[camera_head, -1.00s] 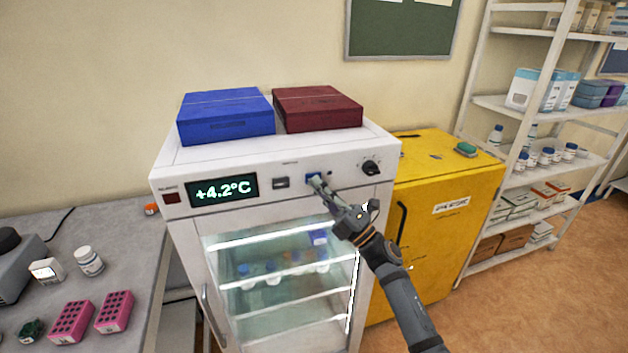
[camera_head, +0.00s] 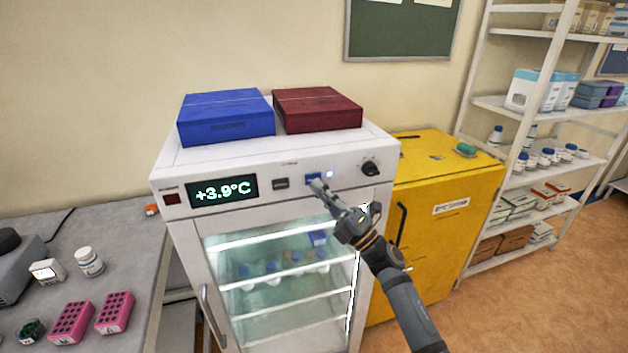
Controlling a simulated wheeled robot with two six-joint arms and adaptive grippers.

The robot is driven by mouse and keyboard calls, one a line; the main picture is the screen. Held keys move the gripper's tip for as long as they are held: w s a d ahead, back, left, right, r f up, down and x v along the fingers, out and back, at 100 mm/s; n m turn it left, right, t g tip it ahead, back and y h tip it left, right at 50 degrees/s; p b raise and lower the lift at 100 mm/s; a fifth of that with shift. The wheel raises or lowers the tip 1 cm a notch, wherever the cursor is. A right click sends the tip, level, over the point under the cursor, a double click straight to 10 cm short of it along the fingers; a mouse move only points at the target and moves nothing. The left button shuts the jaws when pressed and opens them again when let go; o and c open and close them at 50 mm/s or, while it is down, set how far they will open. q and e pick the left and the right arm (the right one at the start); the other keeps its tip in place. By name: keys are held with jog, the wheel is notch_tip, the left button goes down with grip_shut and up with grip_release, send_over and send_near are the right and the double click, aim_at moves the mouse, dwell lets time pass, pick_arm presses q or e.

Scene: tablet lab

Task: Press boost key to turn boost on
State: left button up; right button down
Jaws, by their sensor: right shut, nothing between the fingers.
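The white fridge (camera_head: 230,222) has a front panel with a display (camera_head: 222,191) reading +3.9°C. On the panel is a blue key (camera_head: 313,179), and to its right a small lamp (camera_head: 330,174) glows bluish white. A dark key (camera_head: 281,184) sits left of the blue key, and a black knob (camera_head: 370,168) is at the right. My right gripper (camera_head: 318,187) is shut and empty, its tips just below and in front of the blue key; I cannot tell whether they touch it. My left gripper is not in view.
A blue box (camera_head: 226,117) and a dark red box (camera_head: 317,108) lie on the fridge. A yellow cabinet (camera_head: 440,235) stands close on the right. A grey bench (camera_head: 120,240) at left holds pink racks (camera_head: 72,322) and a bottle (camera_head: 88,261).

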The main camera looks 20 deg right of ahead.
jog(key=s, duration=0.6)
jog(key=shift+d, duration=0.1)
